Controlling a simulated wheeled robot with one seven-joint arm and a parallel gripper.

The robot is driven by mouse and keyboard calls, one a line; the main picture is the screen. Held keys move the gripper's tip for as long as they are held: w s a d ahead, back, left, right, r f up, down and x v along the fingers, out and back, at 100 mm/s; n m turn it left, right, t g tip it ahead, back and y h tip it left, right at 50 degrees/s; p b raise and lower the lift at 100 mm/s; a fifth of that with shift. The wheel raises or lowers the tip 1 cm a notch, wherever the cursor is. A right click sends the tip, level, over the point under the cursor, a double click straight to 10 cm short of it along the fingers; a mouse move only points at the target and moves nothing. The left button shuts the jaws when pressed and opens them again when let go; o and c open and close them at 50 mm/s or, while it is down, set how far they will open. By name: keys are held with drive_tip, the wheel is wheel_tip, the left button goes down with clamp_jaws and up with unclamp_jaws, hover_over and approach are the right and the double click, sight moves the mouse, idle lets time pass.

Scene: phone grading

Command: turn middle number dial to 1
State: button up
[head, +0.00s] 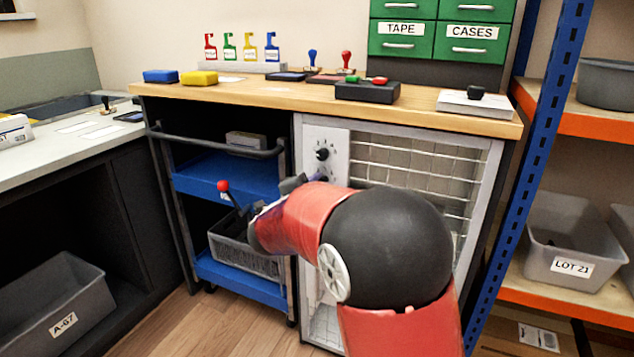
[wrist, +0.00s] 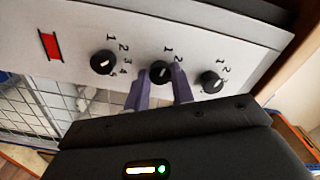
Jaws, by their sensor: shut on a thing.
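The middle number dial (wrist: 160,72) is a black round knob with a white pointer line, on the pale panel (wrist: 142,28) of the wire-fronted cabinet. In the wrist view my gripper (wrist: 161,80) has its two purple fingers on either side of this dial, shut on it. The numbers 1 and 2 show beside it; others are hidden by the fingers. In the head view my arm hides the middle dial; one black dial (head: 322,154) shows above.
The wire-grid door (head: 425,165) is beside the panel. A wooden worktop (head: 300,95) with stamps and pads lies above. A blue cart (head: 225,175) with a grey basket (head: 240,250) stands to the left, close to my arm. A blue rack post (head: 530,160) stands right.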

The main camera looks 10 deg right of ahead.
drive_tip(key=shift+a+n, duration=0.1)
drive_tip(key=shift+n, duration=0.2)
drive_tip(key=o, duration=1)
drive_tip(key=v, duration=0.7)
drive_tip(key=shift+s+a, duration=0.2)
drive_tip(key=shift+s, duration=0.1)
